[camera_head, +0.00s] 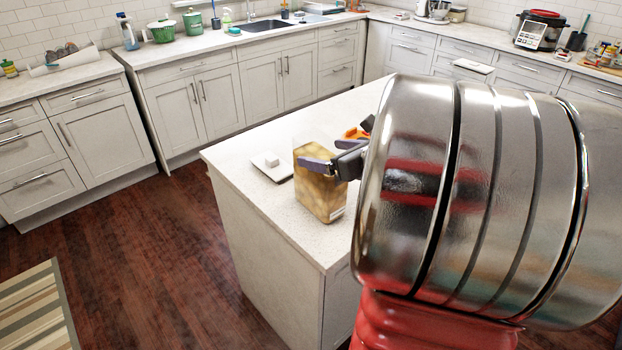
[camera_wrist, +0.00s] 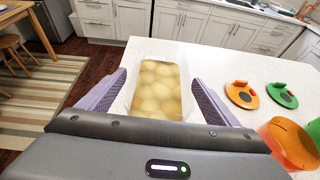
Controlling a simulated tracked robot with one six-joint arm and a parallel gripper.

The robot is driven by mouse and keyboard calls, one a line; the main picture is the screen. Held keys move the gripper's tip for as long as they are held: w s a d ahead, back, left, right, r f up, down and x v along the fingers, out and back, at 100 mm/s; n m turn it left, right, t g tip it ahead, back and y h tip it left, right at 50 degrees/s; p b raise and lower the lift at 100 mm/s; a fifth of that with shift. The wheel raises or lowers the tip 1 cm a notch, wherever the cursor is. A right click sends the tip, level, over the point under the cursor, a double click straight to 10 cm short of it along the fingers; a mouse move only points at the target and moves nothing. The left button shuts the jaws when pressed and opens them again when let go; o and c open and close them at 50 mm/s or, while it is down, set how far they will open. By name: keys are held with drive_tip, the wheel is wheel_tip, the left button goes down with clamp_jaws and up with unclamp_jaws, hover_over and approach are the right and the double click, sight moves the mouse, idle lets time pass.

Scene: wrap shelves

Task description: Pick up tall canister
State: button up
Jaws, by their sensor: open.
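The tall canister (camera_head: 320,187) is a clear, rectangular container with rounded, yellowish-brown contents. It stands upright on the white island counter, near its front edge. In the wrist view the canister (camera_wrist: 160,88) sits between the two purple fingers. My gripper (camera_head: 331,166) is open around the canister's upper part, one finger on each side. In the wrist view a gap shows between each finger of my gripper (camera_wrist: 158,95) and the canister wall. My arm hides the right part of the island in the head view.
The island counter (camera_head: 238,157) also holds a white board with a small block (camera_head: 272,160). In the wrist view, an orange disc (camera_wrist: 242,95), a green disc (camera_wrist: 282,95) and an orange container (camera_wrist: 290,145) lie right of the canister. Open floor is at the left.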

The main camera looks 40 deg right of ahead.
drive_tip(key=shift+x, duration=1.2)
drive_tip(key=shift+c, duration=0.6)
drive_tip(key=shift+r, duration=0.1)
clamp_jaws()
wheel_tip(320, 180, up, 10)
idle(0.5)
idle(0.6)
